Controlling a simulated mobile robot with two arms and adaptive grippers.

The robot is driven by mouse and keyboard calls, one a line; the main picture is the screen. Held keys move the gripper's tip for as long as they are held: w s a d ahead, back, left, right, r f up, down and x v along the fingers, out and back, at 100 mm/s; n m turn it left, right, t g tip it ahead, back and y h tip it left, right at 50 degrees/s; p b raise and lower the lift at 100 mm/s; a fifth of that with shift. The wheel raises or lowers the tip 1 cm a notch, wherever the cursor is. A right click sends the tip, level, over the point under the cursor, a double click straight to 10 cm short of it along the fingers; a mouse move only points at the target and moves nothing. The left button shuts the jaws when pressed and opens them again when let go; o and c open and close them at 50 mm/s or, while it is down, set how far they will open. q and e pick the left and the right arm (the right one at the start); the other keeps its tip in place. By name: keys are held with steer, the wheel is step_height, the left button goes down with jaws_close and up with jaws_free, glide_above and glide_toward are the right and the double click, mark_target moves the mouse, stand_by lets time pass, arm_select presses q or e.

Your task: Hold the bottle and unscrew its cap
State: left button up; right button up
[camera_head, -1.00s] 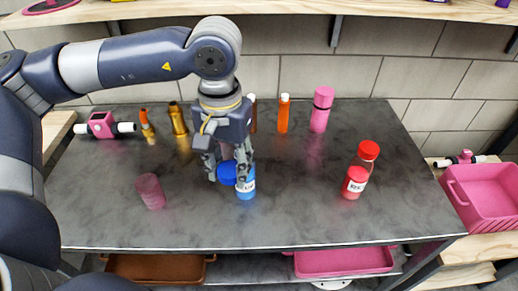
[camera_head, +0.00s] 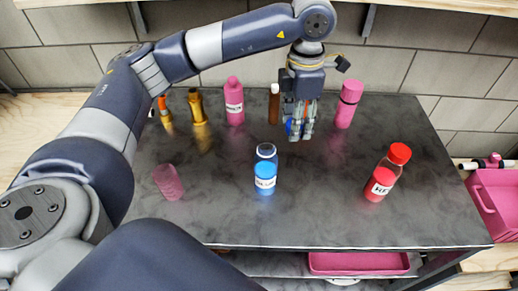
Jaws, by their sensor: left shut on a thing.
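The blue bottle (camera_head: 265,178) stands upright in the middle of the dark table, with a white label and a bare, dark round mouth. My left gripper (camera_head: 297,135) is behind it and to the right, above the back of the table and apart from the bottle. Its fingers are shut on a blue cap (camera_head: 288,126), of which only a small part shows between them. My right gripper is not in view.
A red-capped bottle (camera_head: 386,174) stands at right on the table (camera_head: 330,215). A pink tumbler (camera_head: 168,182) is at left. Along the back stand gold (camera_head: 199,107), pink (camera_head: 234,102), brown (camera_head: 274,104) and tall pink (camera_head: 347,104) bottles. The front middle is clear.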

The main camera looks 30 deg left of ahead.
arm_select(q)
steer(key=w+a+f+n, duration=0.3)
steer(key=w+f+n, duration=0.1)
steer(key=n, duration=2.5)
glide_above(279, 151)
steer(key=s+d, duration=0.1)
steer(key=s, duration=0.1)
step_height(279, 151, down, 5)
steer(key=f, duration=0.2)
steer(key=f+p, duration=0.1)
steer(key=f, duration=0.2)
steer(key=shift+s+f, duration=0.2)
steer(key=shift+f, duration=0.05)
step_height(279, 151, down, 4)
steer(key=shift+f+p, duration=0.15)
steer(key=shift+p, duration=0.2)
steer(key=shift+f, duration=0.25)
steer(key=o, duration=1.2)
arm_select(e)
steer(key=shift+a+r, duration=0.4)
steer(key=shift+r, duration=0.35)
arm_select(q)
steer(key=shift+r, duration=0.1)
